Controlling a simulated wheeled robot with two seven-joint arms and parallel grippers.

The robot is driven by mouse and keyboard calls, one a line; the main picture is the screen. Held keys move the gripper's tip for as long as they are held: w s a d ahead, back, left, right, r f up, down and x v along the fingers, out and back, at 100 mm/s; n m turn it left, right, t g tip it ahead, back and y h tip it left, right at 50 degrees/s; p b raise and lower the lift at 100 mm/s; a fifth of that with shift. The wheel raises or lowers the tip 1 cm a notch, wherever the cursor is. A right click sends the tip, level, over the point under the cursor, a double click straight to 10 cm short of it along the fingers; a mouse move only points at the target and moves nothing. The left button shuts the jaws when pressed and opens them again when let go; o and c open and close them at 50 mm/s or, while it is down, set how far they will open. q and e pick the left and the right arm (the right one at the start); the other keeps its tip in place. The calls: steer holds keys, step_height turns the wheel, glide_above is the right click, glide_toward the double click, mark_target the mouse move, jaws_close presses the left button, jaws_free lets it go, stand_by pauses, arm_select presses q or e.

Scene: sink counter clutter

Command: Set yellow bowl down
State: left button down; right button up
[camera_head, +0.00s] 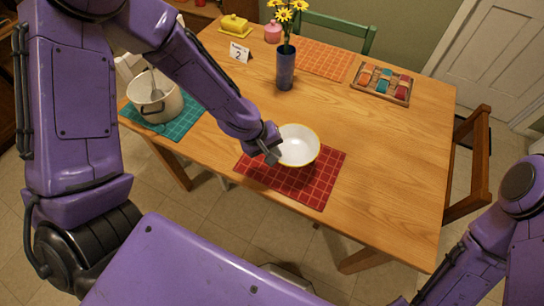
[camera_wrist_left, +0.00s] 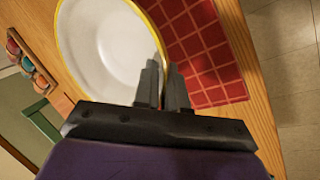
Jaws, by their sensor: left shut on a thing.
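The yellow bowl (camera_head: 299,146), white inside with a yellow rim, is at the red checkered placemat (camera_head: 315,189) near the table's front edge. Its base is hidden, so I cannot tell whether it touches the mat. My left gripper (camera_head: 272,153) is shut on the bowl's near-left rim. In the left wrist view the two fingers (camera_wrist_left: 163,82) pinch the rim of the bowl (camera_wrist_left: 105,45), with the red placemat (camera_wrist_left: 205,50) beside it. My right arm shows at the lower right of the head view, but its gripper is out of view.
A blue vase with yellow flowers (camera_head: 285,68) stands behind the bowl. A white pot (camera_head: 158,108) sits on a teal placemat (camera_head: 180,127) to the left. A wooden tray (camera_head: 403,96) with colored items is at the back right. The table's right part (camera_head: 400,170) is clear.

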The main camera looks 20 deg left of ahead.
arm_select(q)
steer(key=f, duration=0.3)
steer(key=shift+w+a+f, duration=0.2)
steer(key=shift+a+f, duration=0.05)
steer(key=shift+f, duration=0.15)
steer(key=c, duration=1.6)
jaws_free()
steer(key=shift+s, duration=0.1)
steer(key=o, duration=0.4)
